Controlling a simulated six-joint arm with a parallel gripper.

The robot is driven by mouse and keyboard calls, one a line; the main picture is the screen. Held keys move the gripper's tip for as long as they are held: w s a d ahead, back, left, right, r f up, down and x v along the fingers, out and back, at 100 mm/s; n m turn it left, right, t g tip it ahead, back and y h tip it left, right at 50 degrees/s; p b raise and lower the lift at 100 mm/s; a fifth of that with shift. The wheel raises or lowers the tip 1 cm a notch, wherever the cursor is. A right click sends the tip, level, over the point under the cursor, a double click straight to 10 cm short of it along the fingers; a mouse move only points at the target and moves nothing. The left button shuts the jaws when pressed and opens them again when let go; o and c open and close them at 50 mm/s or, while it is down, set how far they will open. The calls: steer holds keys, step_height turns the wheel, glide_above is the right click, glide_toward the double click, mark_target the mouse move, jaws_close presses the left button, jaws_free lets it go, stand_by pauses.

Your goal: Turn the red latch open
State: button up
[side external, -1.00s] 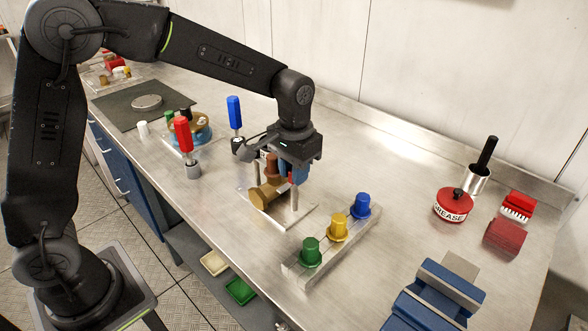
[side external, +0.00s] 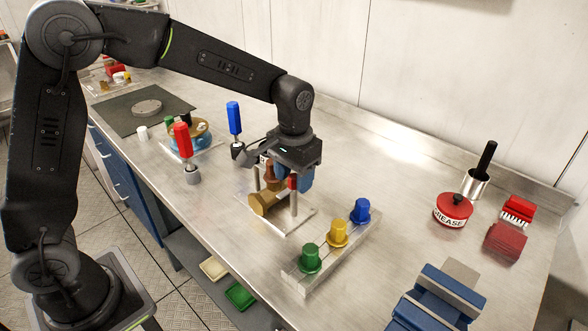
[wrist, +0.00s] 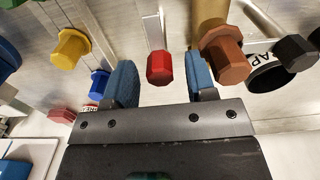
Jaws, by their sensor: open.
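The red latch shows as a red octagonal knob (wrist: 159,67) in the wrist view, between my two blue fingers. In the side view a small red part (side external: 293,182) of it shows beside a finger. My gripper (side external: 290,180) is open, low over the brass fixture (side external: 263,204). In the wrist view the fingers stand on either side of the red knob, with gaps at both sides. Whether the fingertips reach down past the knob is unclear. A brown octagonal knob (wrist: 225,58) on a brass stem is just right of the right finger.
Green (side external: 310,258), yellow (side external: 337,233) and blue (side external: 361,211) caps stand on a rail at the fixture's right. Red (side external: 183,140) and blue (side external: 234,118) handled tools stand at the left. A red grease tin (side external: 453,210) is at the right.

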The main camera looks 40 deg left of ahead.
mark_target(294, 176)
step_height(294, 176, up, 14)
stand_by(0.5)
steer(key=shift+f, duration=0.1)
steer(key=s+a+f+t, duration=0.2)
steer(key=s+a, duration=0.1)
steer(key=s, duration=0.8)
steer(key=s+a+f+t, duration=0.1)
steer(key=s+a+t, duration=0.2)
steer(key=s, duration=0.7)
steer(key=shift+s+a+f+t, duration=0.2)
steer(key=shift+s+f+t, duration=0.1)
steer(key=shift+s+f, duration=0.05)
stand_by(0.3)
